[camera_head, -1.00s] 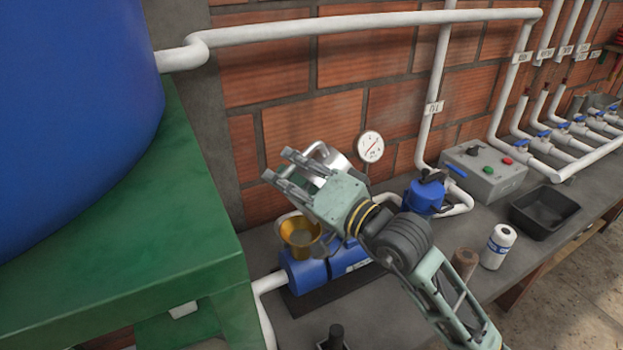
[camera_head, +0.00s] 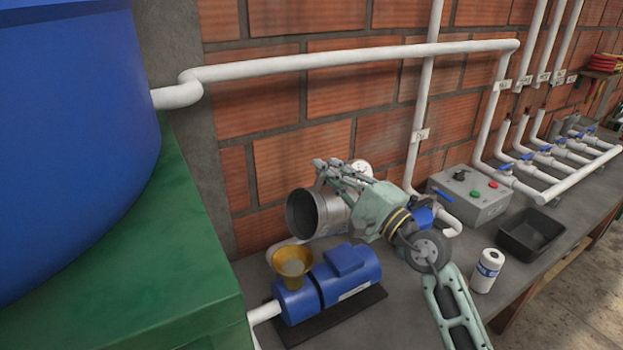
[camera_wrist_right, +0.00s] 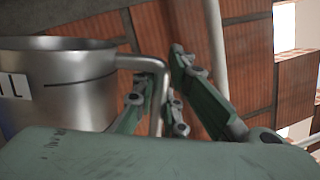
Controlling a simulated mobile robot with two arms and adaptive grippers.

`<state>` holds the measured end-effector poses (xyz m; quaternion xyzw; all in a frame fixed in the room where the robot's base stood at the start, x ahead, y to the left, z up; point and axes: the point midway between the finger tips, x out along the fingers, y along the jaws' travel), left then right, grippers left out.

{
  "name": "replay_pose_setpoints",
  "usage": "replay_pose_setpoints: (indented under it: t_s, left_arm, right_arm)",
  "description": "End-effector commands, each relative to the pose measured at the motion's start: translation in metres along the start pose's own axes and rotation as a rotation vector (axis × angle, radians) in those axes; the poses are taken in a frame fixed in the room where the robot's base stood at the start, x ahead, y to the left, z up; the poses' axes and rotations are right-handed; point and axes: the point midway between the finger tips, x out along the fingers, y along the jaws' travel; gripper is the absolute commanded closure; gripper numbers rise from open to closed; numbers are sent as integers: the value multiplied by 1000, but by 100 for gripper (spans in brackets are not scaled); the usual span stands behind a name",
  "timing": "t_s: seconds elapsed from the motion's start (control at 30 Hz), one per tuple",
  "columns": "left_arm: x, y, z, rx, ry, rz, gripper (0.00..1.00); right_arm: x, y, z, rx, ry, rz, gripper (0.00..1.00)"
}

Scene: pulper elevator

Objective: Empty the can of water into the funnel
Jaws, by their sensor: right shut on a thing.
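The metal can (camera_head: 316,212) is in the head view, tipped on its side with its open mouth facing left. My right gripper (camera_head: 335,172) is shut on its handle. The right wrist view shows the can (camera_wrist_right: 75,90) at left and its handle (camera_wrist_right: 158,90) between the fingers (camera_wrist_right: 155,100). The yellow funnel (camera_head: 292,264) sits on the blue pump, below and left of the can's mouth, apart from it. Something pale shows inside the funnel; I cannot tell if it is water. No stream shows from the can. My left gripper is not in view.
The blue pump (camera_head: 340,280) stands on a dark base on the grey bench. A white pipe (camera_head: 350,57) runs along the brick wall. A green stand (camera_head: 150,260) is at left.

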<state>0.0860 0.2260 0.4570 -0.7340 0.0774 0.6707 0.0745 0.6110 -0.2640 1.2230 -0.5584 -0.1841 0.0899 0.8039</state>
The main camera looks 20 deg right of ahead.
Motion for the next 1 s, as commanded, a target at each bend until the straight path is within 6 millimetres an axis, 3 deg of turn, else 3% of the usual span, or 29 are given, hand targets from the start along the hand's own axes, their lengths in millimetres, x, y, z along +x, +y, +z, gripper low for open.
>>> replay_pose_setpoints:
  t_s: [0.23, 0.5, 0.7, 1.0]
  left_arm:
    - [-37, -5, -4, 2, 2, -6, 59]
    - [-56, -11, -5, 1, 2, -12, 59]
    - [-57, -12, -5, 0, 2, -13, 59]
    - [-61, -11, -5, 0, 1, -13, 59]
  right_arm:
    - [-1, -26, -33, 322, 52, -51, 100]
    - [-10, -5, -73, 768, 124, -114, 100]
    - [-17, 28, -82, 988, 157, -148, 100]
    - [-22, 51, -91, 1176, 186, -178, 100]
